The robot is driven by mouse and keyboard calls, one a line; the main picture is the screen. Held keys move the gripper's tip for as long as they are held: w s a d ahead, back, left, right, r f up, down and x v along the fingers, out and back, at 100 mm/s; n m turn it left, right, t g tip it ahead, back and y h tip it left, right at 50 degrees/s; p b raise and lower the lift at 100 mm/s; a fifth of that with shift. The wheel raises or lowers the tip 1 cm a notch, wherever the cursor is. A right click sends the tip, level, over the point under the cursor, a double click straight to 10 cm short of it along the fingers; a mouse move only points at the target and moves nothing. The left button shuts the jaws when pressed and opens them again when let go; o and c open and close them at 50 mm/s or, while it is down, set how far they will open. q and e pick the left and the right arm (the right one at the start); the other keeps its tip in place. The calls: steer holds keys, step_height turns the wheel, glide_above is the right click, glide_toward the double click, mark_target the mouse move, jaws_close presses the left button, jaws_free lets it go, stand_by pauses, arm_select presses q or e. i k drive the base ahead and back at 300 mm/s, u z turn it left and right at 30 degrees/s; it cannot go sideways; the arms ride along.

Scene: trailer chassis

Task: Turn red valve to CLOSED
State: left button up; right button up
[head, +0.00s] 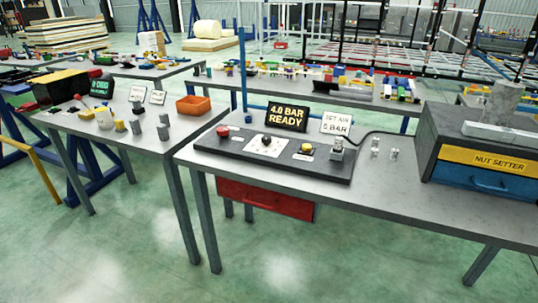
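A small red knob (223,131), which looks like the red valve, sits at the left end of a dark control panel (215,145) on the front table. Its handle direction and any label are too small to read. To its right on the panel are a black knob on a white plate (265,143), a yellow button (305,148) and a grey metal fitting (338,149). A display (287,116) behind the panel reads "4.0 BAR READY". A white card (336,123) reads "SET AIR 5 BAR". Neither of my grippers is in view.
A grey and blue "NUT SETTER" box (485,160) stands at the table's right. Small clear fittings (375,148) lie right of the panel. A red drawer (265,199) hangs underneath. A left table holds an orange bin (193,106) and several small parts. Green floor (290,265) in front is clear.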

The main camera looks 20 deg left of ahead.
mark_target(222, 131)
steer(key=u, duration=0.35)
steer(key=k, duration=0.9)
steer(key=u, duration=2.75)
steer(key=i, duration=0.1)
steer(key=z, duration=1.2)
steer(key=i, duration=2.4)
steer(key=z, duration=1.65)
steer(key=i, duration=0.75)
steer(key=z, duration=0.75)
